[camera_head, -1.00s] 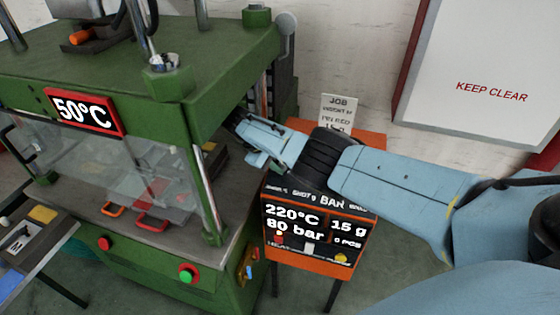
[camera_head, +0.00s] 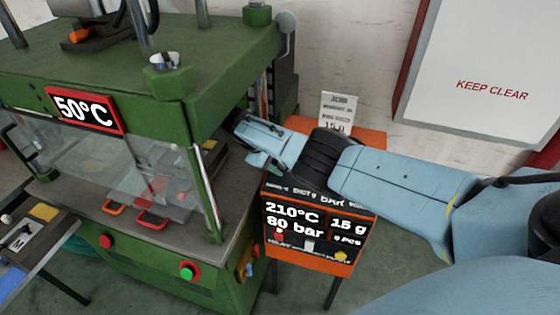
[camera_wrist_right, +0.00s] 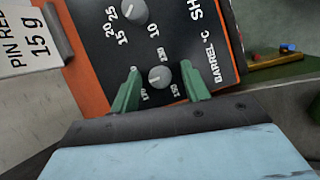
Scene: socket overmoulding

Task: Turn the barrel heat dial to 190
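The barrel heat dial (camera_wrist_right: 160,77) is a small grey knob on the dark panel in the right wrist view, beside the words BARREL °C. My right gripper (camera_wrist_right: 159,68) has its two green fingers on either side of the dial, with a visible gap on each side. In the head view my right arm covers the dial and the fingers. The orange-framed display (camera_head: 315,222) reads 210°C, 80 bar and 15 g. My left gripper is not in view.
A larger shot dial (camera_wrist_right: 128,10) sits close to the barrel dial. A job card (camera_head: 340,112) stands behind the orange unit. The green press (camera_head: 190,95), showing 50°C, stands close on the left. A KEEP CLEAR board (camera_head: 485,75) hangs on the wall.

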